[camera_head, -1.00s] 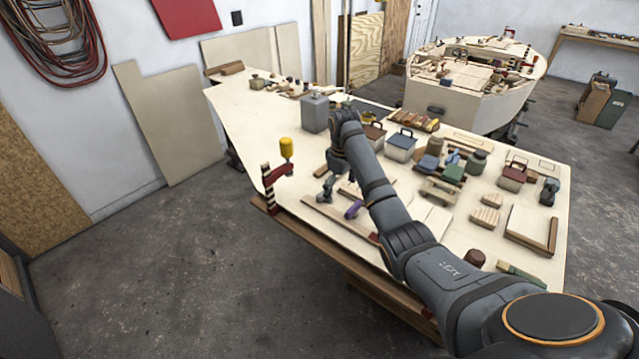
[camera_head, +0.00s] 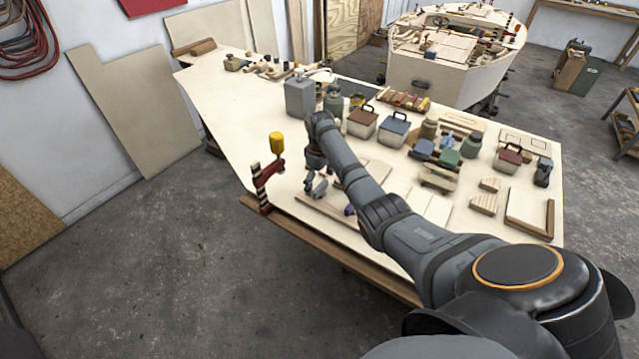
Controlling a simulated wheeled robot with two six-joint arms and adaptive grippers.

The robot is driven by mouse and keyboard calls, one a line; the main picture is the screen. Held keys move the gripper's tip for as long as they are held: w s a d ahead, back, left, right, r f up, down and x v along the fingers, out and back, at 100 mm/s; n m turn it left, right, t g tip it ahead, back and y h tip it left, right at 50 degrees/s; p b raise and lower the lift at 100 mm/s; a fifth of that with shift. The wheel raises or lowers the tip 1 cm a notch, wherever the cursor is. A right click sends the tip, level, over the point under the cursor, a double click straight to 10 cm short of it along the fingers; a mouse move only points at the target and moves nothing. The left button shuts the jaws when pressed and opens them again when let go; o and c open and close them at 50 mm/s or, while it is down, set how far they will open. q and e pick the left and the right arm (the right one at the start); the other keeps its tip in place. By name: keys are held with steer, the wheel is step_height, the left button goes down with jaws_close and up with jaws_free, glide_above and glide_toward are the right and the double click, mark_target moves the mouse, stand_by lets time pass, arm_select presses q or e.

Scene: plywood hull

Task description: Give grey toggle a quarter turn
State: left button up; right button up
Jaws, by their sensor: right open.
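My right gripper (camera_head: 317,187) is open, low over the near left part of the pale plywood table (camera_head: 222,105). It is just right of a red clamp (camera_head: 264,181) with a yellow handle (camera_head: 277,143). A purple object (camera_head: 350,210) lies a little to the gripper's right, partly hidden by my arm. I cannot make out a grey toggle for certain; it may be too small to tell or hidden behind the arm. My left gripper is not in view.
A grey block-like container (camera_head: 299,98) and several tool boxes, including a blue-lidded one (camera_head: 394,130), stand behind my right arm. A wooden boat hull (camera_head: 440,75) stands beyond the table.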

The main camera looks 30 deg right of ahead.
steer(key=shift+s+f, duration=0.15)
steer(key=shift+f, duration=0.6)
steer(key=shift+c, duration=1)
steer(key=c, duration=0.9)
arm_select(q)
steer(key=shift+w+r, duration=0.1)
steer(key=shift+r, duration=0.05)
arm_select(e)
steer(key=shift+c, duration=0.2)
